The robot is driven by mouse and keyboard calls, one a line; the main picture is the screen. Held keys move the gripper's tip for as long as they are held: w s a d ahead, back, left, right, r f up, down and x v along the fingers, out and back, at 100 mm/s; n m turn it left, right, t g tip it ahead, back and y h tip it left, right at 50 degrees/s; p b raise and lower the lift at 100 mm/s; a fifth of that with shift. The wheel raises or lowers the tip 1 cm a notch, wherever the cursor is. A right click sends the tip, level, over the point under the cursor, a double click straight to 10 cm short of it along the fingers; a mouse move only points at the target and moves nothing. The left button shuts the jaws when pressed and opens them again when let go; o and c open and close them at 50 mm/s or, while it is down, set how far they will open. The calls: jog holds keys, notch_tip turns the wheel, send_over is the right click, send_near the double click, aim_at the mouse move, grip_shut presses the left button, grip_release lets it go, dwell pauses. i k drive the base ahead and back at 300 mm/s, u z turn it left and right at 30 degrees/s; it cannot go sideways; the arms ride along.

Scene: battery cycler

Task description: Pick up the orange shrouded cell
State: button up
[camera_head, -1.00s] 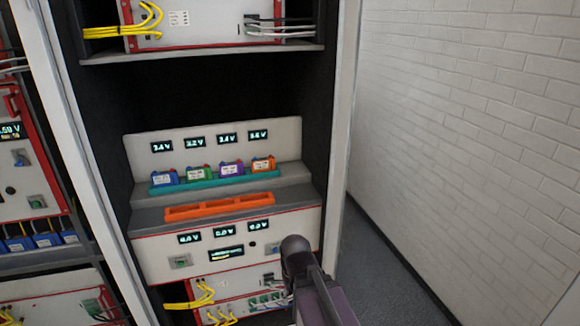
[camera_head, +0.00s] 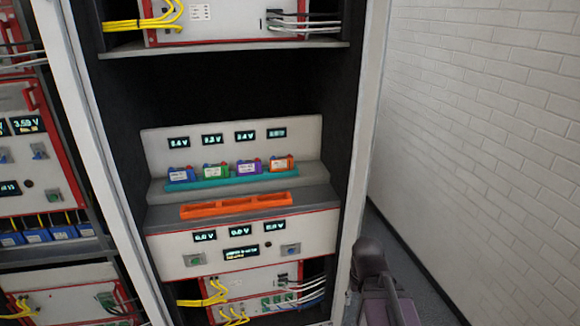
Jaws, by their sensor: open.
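The orange shrouded cell (camera_head: 281,162) stands at the right end of a row of cells in the teal tray (camera_head: 235,182), on the upper step of the white battery cycler. To its left are a purple cell (camera_head: 249,167), a green cell (camera_head: 215,171) and a blue cell (camera_head: 181,175). Nothing touches the orange cell from above. A dark part of my arm (camera_head: 372,262) shows at the lower right, well apart from the cells. My gripper itself is not in view.
An empty-looking orange tray (camera_head: 238,205) lies on the lower step in front of the teal tray. A shelf (camera_head: 225,48) hangs above the cycler, with dark open space between. The cabinet's right post (camera_head: 360,150) stands between the cells and my arm.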

aim_at(285, 163)
jog(key=u, duration=0.05)
jog(key=i, duration=1)
jog(key=z, duration=0.05)
